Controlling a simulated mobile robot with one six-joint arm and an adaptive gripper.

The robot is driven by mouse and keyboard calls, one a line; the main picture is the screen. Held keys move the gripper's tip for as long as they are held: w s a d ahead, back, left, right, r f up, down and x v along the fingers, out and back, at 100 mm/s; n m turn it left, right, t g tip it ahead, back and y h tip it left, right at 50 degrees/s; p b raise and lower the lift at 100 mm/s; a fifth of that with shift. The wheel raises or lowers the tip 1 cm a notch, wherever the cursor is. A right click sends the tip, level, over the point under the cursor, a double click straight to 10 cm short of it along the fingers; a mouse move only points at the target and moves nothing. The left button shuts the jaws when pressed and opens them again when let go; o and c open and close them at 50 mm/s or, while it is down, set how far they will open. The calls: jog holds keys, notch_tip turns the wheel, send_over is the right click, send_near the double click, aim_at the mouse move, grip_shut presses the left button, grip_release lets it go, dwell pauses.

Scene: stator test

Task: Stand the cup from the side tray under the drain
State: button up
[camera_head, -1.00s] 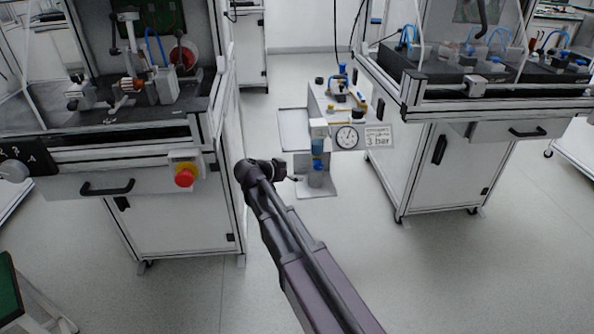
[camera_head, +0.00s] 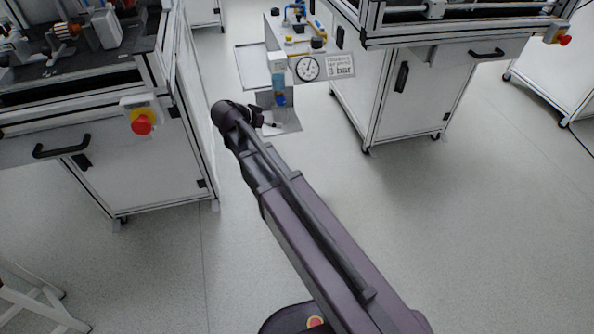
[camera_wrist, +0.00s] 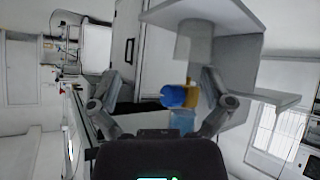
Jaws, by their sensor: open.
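In the wrist view, which looks upside down, a translucent grey cylinder (camera_wrist: 194,42), likely the cup, stands on a grey plate (camera_wrist: 245,14). A dark blue part (camera_wrist: 173,96) with yellow beside it and a pale blue bowl (camera_wrist: 182,120) seem to be the filter and its drain. I cannot tell whether the cup is exactly below. My gripper (camera_wrist: 160,80) is open, with nothing held between its fingers. In the head view my gripper (camera_head: 270,124) is beside the filter (camera_head: 279,86), low near the plate; the cup is not clear there.
The side tray (camera_head: 252,58) looks empty in the head view. A gauge (camera_head: 307,68) and a 3 bar sign (camera_head: 340,66) sit beside the filter. A bench with a red emergency button (camera_head: 141,125) is at left, another cabinet (camera_head: 410,95) at right. Floor between is clear.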

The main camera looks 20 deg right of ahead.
jog(key=s+d+f+n+g+y, duration=0.2)
jog(key=s+f+n+y, duration=0.1)
jog(key=s, duration=0.6)
jog(key=s+d+f+n+g+y, duration=0.3)
jog(key=s+f+n+y, duration=0.1)
jog(key=s, duration=0.6)
jog(key=shift+s+d+n+y, duration=0.15)
jog(key=shift+s+n+y, duration=0.15)
jog(key=shift+n+y, duration=0.75)
